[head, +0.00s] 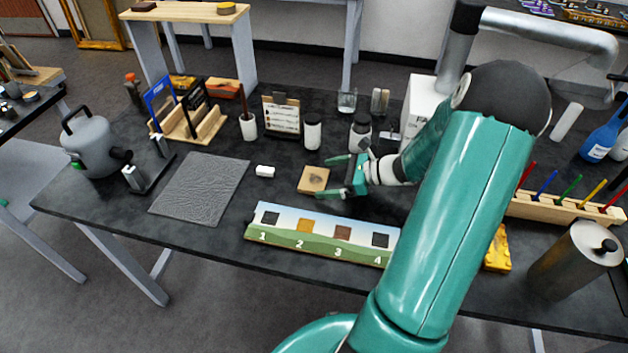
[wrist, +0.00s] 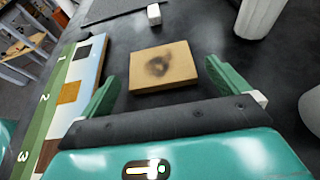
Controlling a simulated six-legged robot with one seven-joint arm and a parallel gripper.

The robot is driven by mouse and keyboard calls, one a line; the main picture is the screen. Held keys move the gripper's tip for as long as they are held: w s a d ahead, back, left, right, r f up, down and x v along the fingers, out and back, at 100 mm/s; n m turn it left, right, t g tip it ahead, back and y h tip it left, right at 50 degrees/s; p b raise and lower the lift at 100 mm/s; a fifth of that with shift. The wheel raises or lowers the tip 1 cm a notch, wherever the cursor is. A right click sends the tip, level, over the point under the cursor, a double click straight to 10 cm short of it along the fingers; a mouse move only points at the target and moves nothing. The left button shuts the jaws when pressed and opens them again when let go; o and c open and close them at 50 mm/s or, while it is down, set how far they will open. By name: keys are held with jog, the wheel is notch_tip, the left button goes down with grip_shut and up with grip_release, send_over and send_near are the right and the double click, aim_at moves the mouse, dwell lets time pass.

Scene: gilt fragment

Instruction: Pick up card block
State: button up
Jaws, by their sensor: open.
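The card block is likely the flat tan square (head: 313,180) with a dark smudge on its top, lying on the dark table. It also shows in the wrist view (wrist: 163,67), ahead of and between my fingers. My gripper (head: 343,174) is open, with its green fingers apart and nothing between the tips. In the wrist view my gripper (wrist: 160,82) points at the block's near edge. Whether a finger touches the block cannot be told.
A numbered board (head: 320,238) with colored squares lies in front of the block. A small white block (head: 265,171) and a grey textured mat (head: 200,190) are to the left. Dark-lidded jars (head: 312,132) stand behind. My arm covers the table's right middle.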

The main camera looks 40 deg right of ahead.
jog(key=x, duration=0.2)
jog(key=shift+w+a+f, duration=0.2)
jog(key=shift+w, duration=0.05)
jog(key=c, duration=0.9)
jog(key=shift+r, duration=0.2)
jog(key=shift+r, duration=0.6)
jog(key=s+a+r, duration=0.5)
jog(key=a+r, duration=0.6)
jog(key=a, duration=0.2)
jog(key=shift+r, duration=0.25)
